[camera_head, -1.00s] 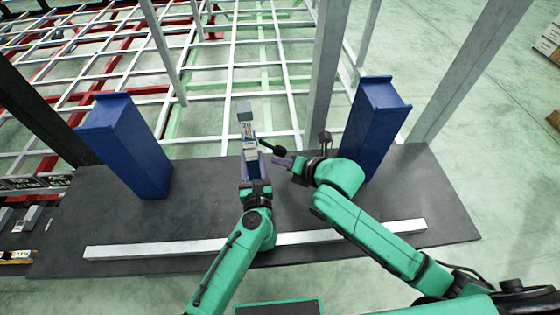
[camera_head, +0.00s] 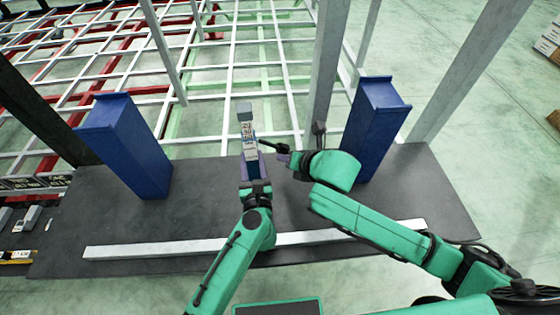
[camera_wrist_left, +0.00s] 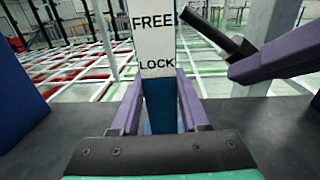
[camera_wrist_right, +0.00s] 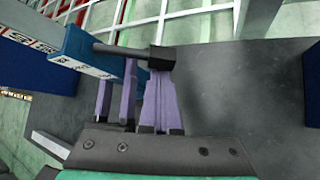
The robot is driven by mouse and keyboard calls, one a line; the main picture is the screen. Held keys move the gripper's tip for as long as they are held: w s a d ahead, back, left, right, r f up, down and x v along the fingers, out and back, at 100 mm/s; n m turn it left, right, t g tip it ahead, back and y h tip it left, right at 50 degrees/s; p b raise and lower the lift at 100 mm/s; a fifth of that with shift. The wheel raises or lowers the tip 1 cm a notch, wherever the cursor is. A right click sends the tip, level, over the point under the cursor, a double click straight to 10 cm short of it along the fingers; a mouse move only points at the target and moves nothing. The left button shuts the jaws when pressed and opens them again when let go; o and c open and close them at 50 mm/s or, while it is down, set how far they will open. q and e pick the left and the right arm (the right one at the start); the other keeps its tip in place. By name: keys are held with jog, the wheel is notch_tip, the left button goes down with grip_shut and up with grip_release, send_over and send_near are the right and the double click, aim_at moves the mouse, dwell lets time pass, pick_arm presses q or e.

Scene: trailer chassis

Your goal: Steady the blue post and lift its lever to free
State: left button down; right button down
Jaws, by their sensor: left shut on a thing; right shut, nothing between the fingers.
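The blue post (camera_head: 251,168) stands upright mid-platform, with a white plate (camera_head: 247,140) reading FREE above LOCK in the left wrist view. My left gripper (camera_wrist_left: 160,95) is shut around the post's blue lower part. The dark lever (camera_head: 272,148) sticks out to the right of the post and slopes down toward its thick end (camera_wrist_left: 218,38). My right gripper (camera_wrist_right: 161,82) is shut and empty. In the right wrist view its fingertips sit at the lever's end (camera_wrist_right: 162,58) and seem to touch it. The lever's pivot is hard to make out.
Two large blue posts stand on the dark platform (camera_head: 100,225), one at the left (camera_head: 130,150) and one at the right (camera_head: 372,130). The right one is close to my right arm. A white bar (camera_head: 150,247) lies along the front. Grey uprights and a white grid stand behind.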

jog(key=shift+w+d+r+n+h, duration=0.1)
jog(key=shift+d+r+n+h, duration=0.15)
jog(key=shift+r+h, duration=0.25)
jog(key=shift+w+d+r+n+h, duration=0.1)
jog(key=shift+d+r+n+h, duration=0.15)
jog(key=shift+r+h, duration=0.25)
notch_tip(320, 180, up, 6)
jog(key=n+h, duration=0.1)
jog(key=h, duration=0.1)
jog(key=shift+s+a+h, duration=0.15)
jog(key=shift+a+h, duration=0.15)
jog(key=shift+a, duration=0.05)
jog(key=shift+r, duration=0.15)
jog(key=shift+r, duration=0.75)
